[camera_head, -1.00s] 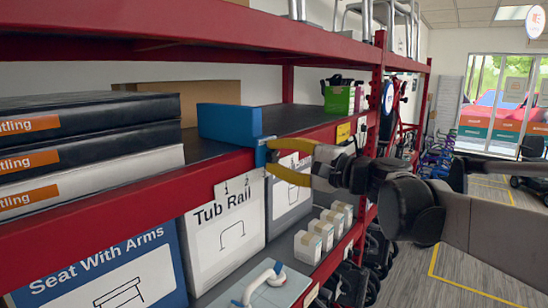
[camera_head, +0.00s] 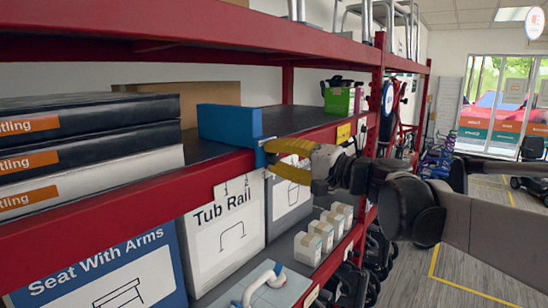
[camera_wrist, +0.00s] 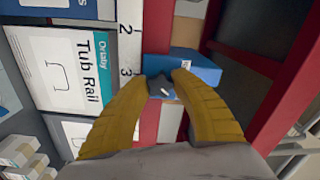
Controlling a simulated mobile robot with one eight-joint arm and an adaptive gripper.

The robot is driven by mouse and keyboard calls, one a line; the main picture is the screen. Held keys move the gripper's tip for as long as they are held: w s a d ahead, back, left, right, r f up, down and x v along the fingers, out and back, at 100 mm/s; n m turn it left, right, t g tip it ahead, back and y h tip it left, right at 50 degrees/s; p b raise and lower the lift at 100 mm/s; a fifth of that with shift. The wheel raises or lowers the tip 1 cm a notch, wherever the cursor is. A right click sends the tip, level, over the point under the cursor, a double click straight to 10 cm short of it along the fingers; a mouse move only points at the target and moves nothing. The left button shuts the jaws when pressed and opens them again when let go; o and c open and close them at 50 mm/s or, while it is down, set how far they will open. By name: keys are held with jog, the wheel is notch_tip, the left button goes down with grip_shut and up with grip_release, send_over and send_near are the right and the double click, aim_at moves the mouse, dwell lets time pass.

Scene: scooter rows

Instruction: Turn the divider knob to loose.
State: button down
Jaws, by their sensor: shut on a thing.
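The blue divider (camera_head: 228,122) stands on the shelf, with a narrow blue part (camera_head: 262,153) at the shelf's front edge. The divider also shows in the wrist view (camera_wrist: 195,67). The small dark knob (camera_wrist: 160,85) has a white mark and sits at the divider's front, between my yellow fingertips. My gripper (camera_head: 272,158) is shut on the knob; it also shows in the wrist view (camera_wrist: 161,82). In the head view my fingers hide the knob. I cannot read which setting the mark points to.
A white number strip (camera_head: 238,184) hangs on the red shelf edge beside the divider. Black boxes (camera_head: 90,120) are stacked at left on the same shelf. Tub Rail boxes (camera_head: 225,235) and small white boxes (camera_head: 308,245) stand below. The red upper shelf (camera_head: 170,35) runs overhead.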

jog(key=c, duration=1)
grip_release()
jog(key=v, duration=1.2)
